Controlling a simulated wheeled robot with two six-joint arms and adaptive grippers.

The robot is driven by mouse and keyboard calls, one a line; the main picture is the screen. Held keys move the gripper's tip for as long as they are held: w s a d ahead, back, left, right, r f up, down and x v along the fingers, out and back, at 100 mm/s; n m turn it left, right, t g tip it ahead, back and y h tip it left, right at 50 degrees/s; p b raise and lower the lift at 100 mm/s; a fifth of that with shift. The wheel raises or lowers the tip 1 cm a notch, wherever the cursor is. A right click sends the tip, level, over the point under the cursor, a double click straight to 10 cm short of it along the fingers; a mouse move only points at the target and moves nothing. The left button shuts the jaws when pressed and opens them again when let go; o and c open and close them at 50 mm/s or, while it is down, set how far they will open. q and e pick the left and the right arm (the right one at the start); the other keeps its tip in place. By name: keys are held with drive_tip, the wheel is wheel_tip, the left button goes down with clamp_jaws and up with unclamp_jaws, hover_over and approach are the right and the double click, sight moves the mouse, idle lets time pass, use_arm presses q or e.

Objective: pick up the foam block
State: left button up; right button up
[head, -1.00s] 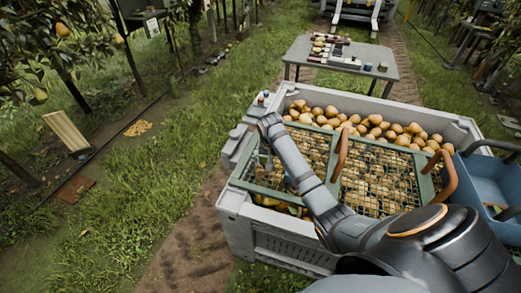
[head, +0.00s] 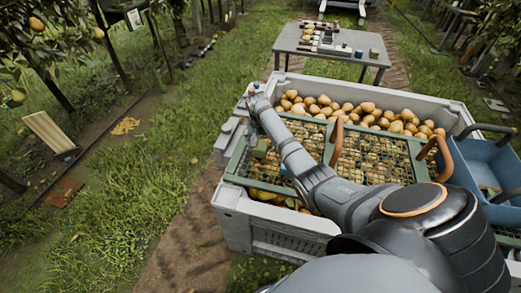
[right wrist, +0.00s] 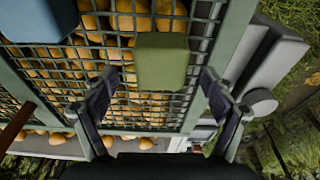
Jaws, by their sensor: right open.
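The foam block looks like a plain olive-green block (right wrist: 162,62) lying on the wire mesh lid (right wrist: 60,62) in the right wrist view. In the head view the green block (head: 261,148) shows at the left end of the lid, just left of my right arm. My right gripper (right wrist: 157,84) is open and empty, with its two fingers apart on either side of the block's near end in the picture. Touching cannot be told. In the head view the arm reaches over the lid's left part, and the fingers are not clear. My left gripper is not in view.
A blue object (right wrist: 40,28) lies on the lid near the block. The lid has brown handles (head: 337,140) and covers part of a grey crate (head: 290,238) of pears. A blue basket (head: 480,185) stands at right. A table (head: 375,58) with items stands behind.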

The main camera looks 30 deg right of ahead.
sight(260, 145)
drive_tip(key=f, duration=0.3)
drive_tip(key=shift+w+d+f, duration=0.2)
drive_tip(key=shift+w+f, duration=0.1)
drive_tip(key=shift+r, duration=0.1)
drive_tip(key=c, duration=1.1)
drive_tip(key=shift+c, duration=0.2)
